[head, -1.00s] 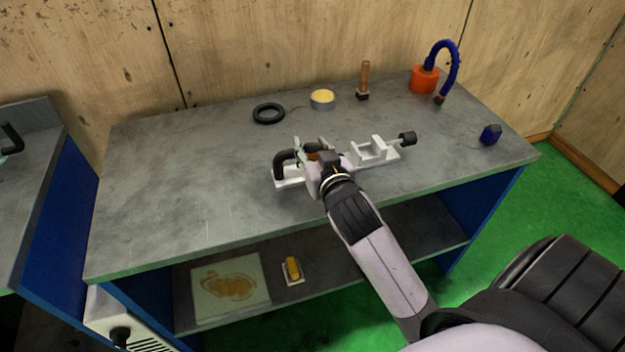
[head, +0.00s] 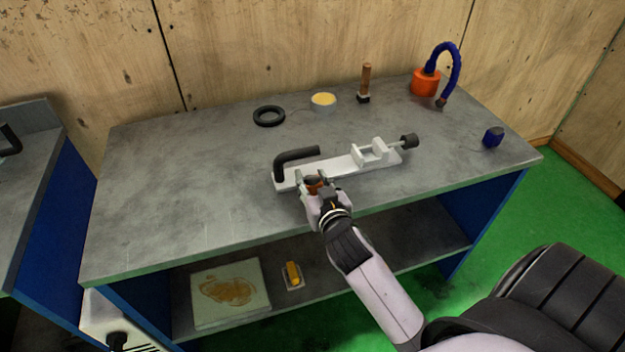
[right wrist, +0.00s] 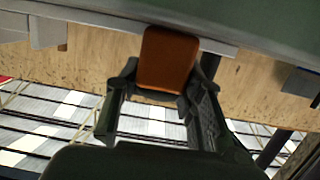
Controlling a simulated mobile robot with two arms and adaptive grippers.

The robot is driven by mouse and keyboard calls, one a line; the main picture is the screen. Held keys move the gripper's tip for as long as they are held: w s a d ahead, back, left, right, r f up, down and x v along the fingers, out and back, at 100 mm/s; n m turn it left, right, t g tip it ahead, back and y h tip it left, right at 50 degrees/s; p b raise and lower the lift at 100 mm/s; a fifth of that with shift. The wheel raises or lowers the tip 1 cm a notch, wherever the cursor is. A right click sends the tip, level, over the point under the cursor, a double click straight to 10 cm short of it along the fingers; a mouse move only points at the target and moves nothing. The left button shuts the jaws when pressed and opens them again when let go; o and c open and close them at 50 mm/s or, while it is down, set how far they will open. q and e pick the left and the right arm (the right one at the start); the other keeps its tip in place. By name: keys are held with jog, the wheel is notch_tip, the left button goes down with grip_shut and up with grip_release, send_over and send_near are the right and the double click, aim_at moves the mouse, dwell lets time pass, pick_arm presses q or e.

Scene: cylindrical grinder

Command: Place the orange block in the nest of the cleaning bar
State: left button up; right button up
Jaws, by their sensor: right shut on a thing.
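My right gripper (head: 314,182) is shut on the orange block (right wrist: 168,58). In the head view the block (head: 313,186) shows as a small orange-brown patch between the fingers, partly hidden by them. They are at the front edge of a long pale bar (head: 337,167) on the table, near its left part; whether block and bar touch I cannot tell. The bar has a black bent handle (head: 281,166) at its left end, a pale U-shaped holder (head: 373,152) toward the right and a black knob (head: 409,141). My left gripper is not in view.
Behind the bar on the grey table (head: 180,180) are a black ring (head: 268,115), a round tin (head: 323,102), a wooden-handled brush (head: 365,85) and an orange base with blue hose (head: 426,81). A blue item (head: 493,137) lies right. The table's left side is clear.

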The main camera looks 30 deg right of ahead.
jog(key=o, duration=1.1)
jog(key=shift+f, duration=0.1)
